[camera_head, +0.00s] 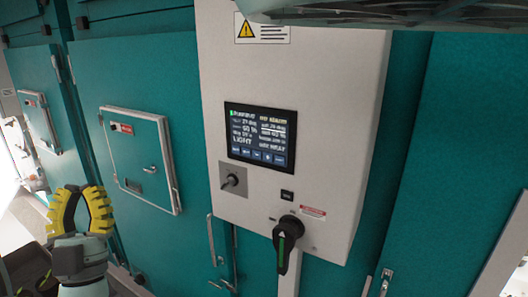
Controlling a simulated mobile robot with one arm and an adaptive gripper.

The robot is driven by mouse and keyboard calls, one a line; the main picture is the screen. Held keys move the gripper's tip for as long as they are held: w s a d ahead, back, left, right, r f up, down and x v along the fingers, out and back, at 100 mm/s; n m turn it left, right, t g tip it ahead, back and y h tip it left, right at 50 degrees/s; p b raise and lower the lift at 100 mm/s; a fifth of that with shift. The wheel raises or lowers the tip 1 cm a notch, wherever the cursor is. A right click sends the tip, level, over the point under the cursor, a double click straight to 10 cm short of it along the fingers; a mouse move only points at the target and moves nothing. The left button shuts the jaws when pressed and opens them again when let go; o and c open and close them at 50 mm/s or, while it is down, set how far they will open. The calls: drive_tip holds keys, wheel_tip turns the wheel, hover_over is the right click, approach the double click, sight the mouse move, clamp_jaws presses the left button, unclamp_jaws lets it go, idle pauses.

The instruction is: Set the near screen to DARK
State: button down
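The near screen (261,135) is a dark panel display with light text, set in a pale control box in the middle of the view. Its larger text at the lower left reads LIGHT. A row of small blue buttons (258,155) runs along its bottom edge. My gripper (84,191), with yellow and black fingers, is at the lower left, well apart from the screen. Its tips point up and look close together, but the angle does not show whether they meet. I see nothing held between them.
Below the screen are a small knob (232,180) and a black rotary handle (287,243) that sticks out from the box. Pipes and latches run under the box.

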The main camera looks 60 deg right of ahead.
sight(246, 152)
drive_tip(key=s+d+f+n+g+y, duration=0.2)
drive_tip(key=d+n+g, duration=0.1)
drive_tip(key=d, duration=0.8)
drive_tip(key=s+d+f+n+g+y, duration=0.1)
drive_tip(key=d+f+n+g+y, duration=0.1)
drive_tip(key=d, duration=0.9)
drive_tip(key=shift+s+f+n+g+y, duration=0.45)
drive_tip(key=shift+g+y, duration=0.25)
drive_tip(key=shift+g, duration=0.4)
drive_tip(key=shift+d, duration=0.1)
drive_tip(key=shift+w+d+b, duration=0.2)
drive_tip(key=shift+d+b, duration=1)
drive_tip(key=shift+d, duration=0.95)
drive_tip(key=shift+w+d+b, duration=0.2)
drive_tip(key=shift+d+b, duration=1)
drive_tip(key=shift+d, duration=0.95)
drive_tip(key=c, duration=1.7)
unclamp_jaws()
clamp_jaws()
